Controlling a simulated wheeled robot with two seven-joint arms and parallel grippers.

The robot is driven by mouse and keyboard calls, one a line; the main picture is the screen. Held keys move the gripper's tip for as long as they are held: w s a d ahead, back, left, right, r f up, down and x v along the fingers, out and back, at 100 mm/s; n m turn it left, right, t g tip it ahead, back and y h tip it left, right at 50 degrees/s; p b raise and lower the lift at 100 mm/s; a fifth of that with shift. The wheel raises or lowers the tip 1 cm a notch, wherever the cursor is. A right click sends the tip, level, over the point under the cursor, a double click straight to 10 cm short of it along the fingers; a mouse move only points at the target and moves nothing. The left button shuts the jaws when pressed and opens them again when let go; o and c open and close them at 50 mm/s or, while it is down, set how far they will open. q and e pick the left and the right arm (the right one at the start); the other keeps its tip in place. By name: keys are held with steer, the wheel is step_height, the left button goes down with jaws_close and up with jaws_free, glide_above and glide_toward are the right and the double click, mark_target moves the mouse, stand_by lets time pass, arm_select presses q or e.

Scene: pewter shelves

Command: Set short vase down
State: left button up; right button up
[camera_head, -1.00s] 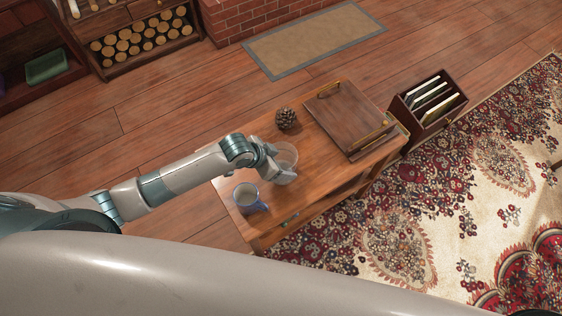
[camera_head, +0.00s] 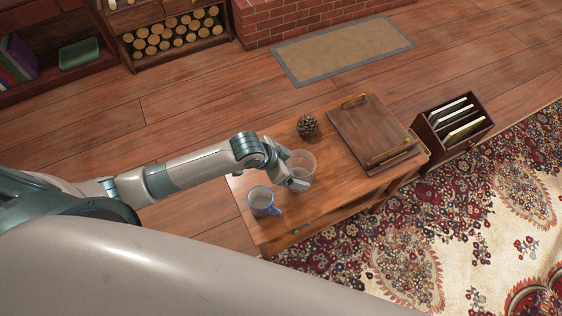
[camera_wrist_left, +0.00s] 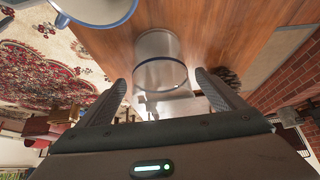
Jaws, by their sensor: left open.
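The short vase (camera_head: 303,161) is clear glass and stands upright on the wooden table (camera_head: 330,188). My left gripper (camera_head: 291,177) is beside it, at the vase's near left side in the head view. In the left wrist view, the vase (camera_wrist_left: 160,58) shows ahead, between the lines of the two open fingers (camera_wrist_left: 162,80). I see a gap at each side and no clear contact. The gripper hides part of the vase in the head view. My right gripper is not in view.
A blue-rimmed mug (camera_head: 262,200) stands close to the gripper on the table's near left. A pine cone (camera_head: 307,125) lies behind the vase. A wooden tray (camera_head: 368,128) with brass handles covers the table's right part. A magazine box (camera_head: 452,126) stands on the floor beyond.

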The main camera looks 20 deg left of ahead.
arm_select(q)
steer(key=v, duration=0.8)
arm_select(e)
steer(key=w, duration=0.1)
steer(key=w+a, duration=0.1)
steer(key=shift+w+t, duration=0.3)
arm_select(q)
steer(key=shift+s+a+r, duration=0.1)
steer(key=shift+r, duration=0.05)
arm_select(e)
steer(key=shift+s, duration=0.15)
